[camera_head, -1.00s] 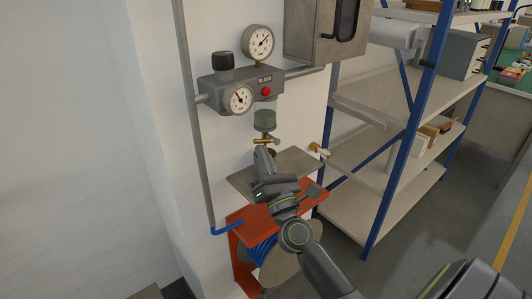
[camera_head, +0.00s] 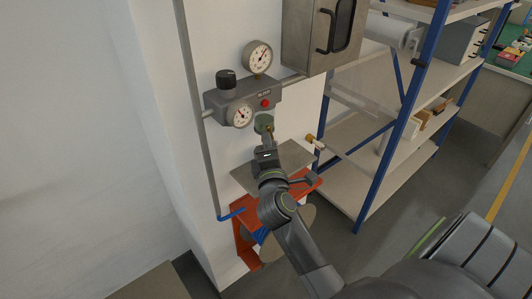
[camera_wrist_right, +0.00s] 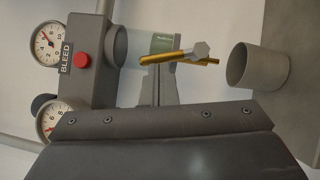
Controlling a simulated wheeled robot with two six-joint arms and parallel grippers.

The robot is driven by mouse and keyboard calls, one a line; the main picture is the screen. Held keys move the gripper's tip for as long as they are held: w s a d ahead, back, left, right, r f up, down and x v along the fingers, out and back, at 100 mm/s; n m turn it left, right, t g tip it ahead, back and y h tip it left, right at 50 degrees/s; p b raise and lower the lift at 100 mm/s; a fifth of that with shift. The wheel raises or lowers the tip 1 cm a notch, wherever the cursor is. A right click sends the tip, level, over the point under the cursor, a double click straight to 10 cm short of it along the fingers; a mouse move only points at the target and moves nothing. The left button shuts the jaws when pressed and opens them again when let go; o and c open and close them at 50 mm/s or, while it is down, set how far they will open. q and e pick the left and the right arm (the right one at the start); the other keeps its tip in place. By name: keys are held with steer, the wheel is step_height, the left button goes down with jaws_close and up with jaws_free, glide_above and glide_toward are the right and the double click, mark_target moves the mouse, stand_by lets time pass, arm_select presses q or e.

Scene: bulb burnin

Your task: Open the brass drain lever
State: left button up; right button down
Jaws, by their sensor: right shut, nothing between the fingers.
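In the head view the bowl (camera_head: 263,122) hangs under the regulator, and my right gripper covers most of the lever. My right gripper (camera_head: 267,134) is shut and empty, just below the bowl. Its narrow fingers (camera_wrist_right: 160,88) reach close to the brass; I cannot tell whether they touch. My left gripper is not in view.
A grey regulator block (camera_head: 245,103) with gauges and a red button (camera_head: 265,103) is above. A grey cup (camera_wrist_right: 258,68) stands past the lever, over the metal shelf (camera_head: 290,160). A brass-ended fitting (camera_head: 313,141) is to the right. A blue-framed rack (camera_head: 385,130) stands further right.

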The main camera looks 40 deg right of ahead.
steer(key=shift+d+r+m+g+p, duration=0.4)
steer(key=shift+d+r+m+p, duration=0.1)
steer(key=shift+d+m+p, duration=0.15)
steer(key=shift+w+a, duration=0.1)
stand_by(0.4)
